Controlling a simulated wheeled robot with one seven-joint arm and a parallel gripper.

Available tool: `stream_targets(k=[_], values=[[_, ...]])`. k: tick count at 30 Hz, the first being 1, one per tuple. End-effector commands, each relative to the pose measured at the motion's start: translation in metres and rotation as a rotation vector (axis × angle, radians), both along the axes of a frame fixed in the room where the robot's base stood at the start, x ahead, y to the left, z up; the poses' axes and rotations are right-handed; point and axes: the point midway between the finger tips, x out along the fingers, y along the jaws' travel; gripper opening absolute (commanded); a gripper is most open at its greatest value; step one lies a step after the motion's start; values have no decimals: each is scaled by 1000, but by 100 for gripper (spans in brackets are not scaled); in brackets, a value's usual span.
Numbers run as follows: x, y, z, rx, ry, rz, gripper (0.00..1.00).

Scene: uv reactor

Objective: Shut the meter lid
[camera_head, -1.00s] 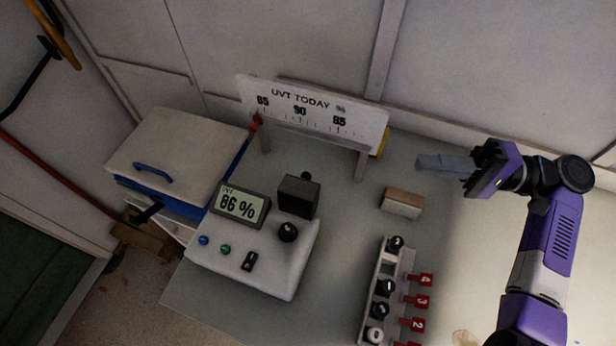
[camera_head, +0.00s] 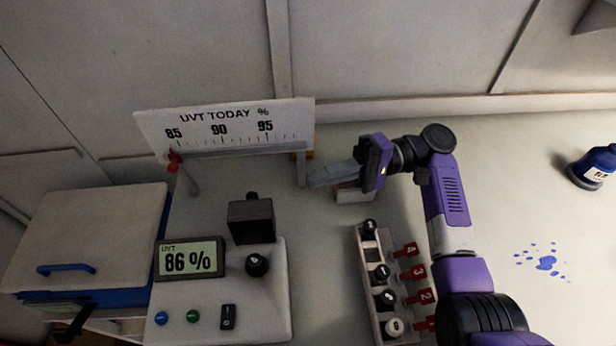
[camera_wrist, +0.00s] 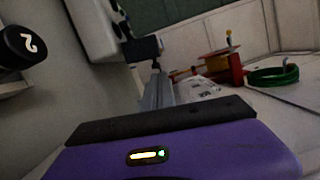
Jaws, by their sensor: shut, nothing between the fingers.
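The meter (camera_head: 270,318) is a white console at the lower left in the head view. Its display (camera_head: 189,259) reads 86 %. A dark box-shaped part with a small knob (camera_head: 252,221) stands up at the back of the meter, beside the display; it looks like the lid, but its hinge cannot be made out. My gripper (camera_head: 314,179) is shut and empty, to the right of the dark part and apart from it. Its grey fingers point left, near the right post of the scale board. The shut fingers also show in the wrist view (camera_wrist: 157,92).
The UVT scale board (camera_head: 225,128) stands behind the meter. A small block (camera_head: 354,195) lies under my gripper. A rack of black knobs with red numbered tags (camera_head: 372,262) is right of the meter. A white-lidded blue chest (camera_head: 90,230) is at left.

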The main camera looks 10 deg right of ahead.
Motion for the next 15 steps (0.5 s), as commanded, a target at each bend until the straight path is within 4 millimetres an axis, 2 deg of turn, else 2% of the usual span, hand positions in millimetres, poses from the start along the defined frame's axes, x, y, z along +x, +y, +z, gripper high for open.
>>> stream_targets(k=[9, 15], values=[[-12, 55, 5, 1, 1, 2, 0], [-16, 75, 4, 0, 0, 2, 0]])
